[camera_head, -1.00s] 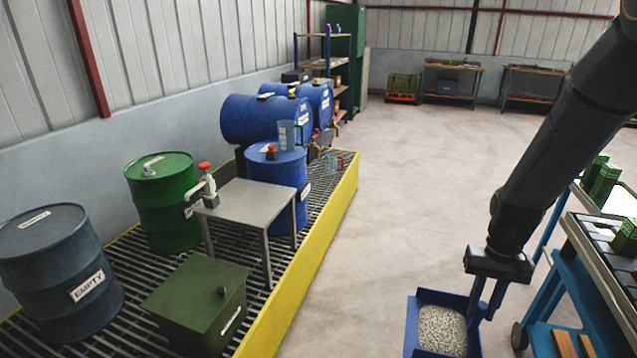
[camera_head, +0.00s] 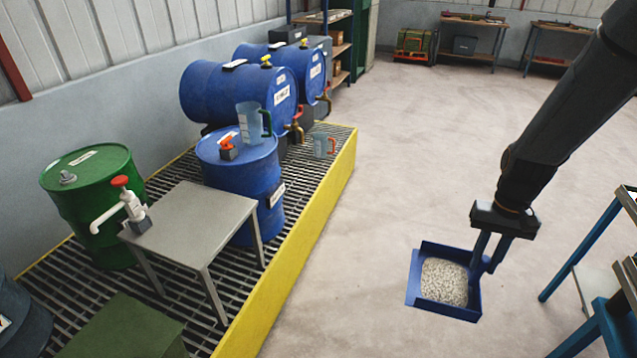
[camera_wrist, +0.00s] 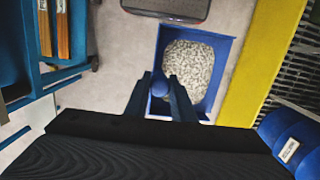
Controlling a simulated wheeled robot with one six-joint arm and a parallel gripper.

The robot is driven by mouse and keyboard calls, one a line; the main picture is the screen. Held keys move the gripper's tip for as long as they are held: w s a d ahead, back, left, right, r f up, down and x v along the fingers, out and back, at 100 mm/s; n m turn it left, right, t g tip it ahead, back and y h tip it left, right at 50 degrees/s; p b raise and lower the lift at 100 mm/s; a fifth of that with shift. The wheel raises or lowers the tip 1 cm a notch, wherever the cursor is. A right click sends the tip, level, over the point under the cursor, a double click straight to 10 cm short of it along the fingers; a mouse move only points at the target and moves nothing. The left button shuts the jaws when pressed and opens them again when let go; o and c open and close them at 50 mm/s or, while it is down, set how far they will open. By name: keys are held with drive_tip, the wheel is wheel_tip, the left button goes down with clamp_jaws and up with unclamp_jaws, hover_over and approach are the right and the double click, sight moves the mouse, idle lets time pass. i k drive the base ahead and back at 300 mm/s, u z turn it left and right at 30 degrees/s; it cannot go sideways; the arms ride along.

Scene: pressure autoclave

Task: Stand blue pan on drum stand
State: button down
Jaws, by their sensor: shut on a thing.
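The blue pan (camera_head: 414,279) is a square, open tray of pale granules (camera_head: 443,281), held roughly level out over the floor. My gripper (camera_head: 482,262) is shut on its handle at the right side. In the wrist view, the pan (camera_wrist: 222,62) lies ahead of my gripper (camera_wrist: 158,92), with a round blue handle end between the fingers. Which thing is the drum stand is not labelled. Blue drums (camera_head: 228,93) lie on their sides at the back of the grating, their support mostly hidden. A grey metal table (camera_head: 190,222) stands in front of them.
A yellow-edged grating platform (camera_head: 310,245) runs along the left. It bears a green drum (camera_head: 95,200), an upright blue drum (camera_head: 245,180) with a jug (camera_head: 250,122), and another jug (camera_head: 322,146). A blue trolley (camera_head: 590,250) is at right. The middle floor is clear.

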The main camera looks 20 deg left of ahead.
sight(208, 211)
drive_tip(key=i, duration=2.35)
drive_tip(key=u, duration=3.35)
drive_tip(key=i, duration=1)
